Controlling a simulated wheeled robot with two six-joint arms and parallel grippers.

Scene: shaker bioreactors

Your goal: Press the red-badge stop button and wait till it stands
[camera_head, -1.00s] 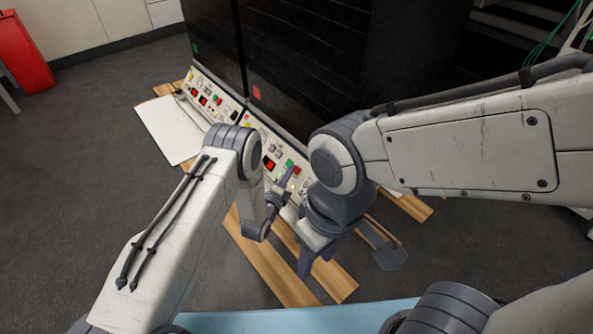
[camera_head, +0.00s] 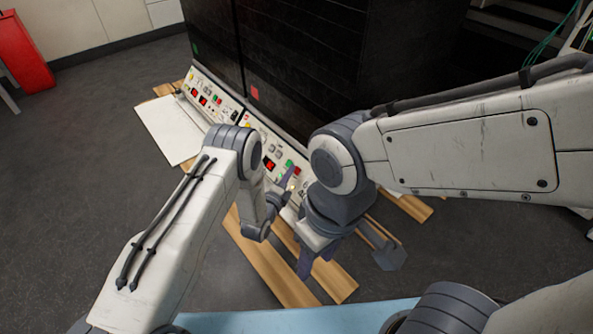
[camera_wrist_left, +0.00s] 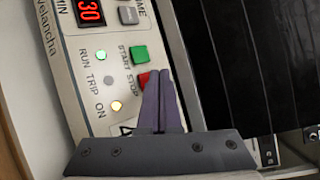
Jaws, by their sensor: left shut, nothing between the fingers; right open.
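The shaker with the red badge (camera_head: 256,93) has a dark front and a sloped control panel. In the left wrist view, its red STOP button (camera_wrist_left: 144,79) lies below the green START button (camera_wrist_left: 139,55). My left gripper (camera_wrist_left: 161,76) is shut and empty. Its tips are at the STOP button's right edge and partly cover it; I cannot tell whether they touch it. The green RUN light (camera_wrist_left: 101,56) and yellowish ON light (camera_wrist_left: 116,106) are lit; TRIP is grey. In the head view my left gripper (camera_head: 287,175) is at this panel. My right gripper (camera_head: 305,262) is open, lower down.
A second shaker with a green badge (camera_head: 195,48) and its own panel stands to the left. A white board (camera_head: 170,130) lies on wooden slats beside it. Slats (camera_head: 268,272) lie under my arms. A red cabinet (camera_head: 24,55) is far left. The left floor is clear.

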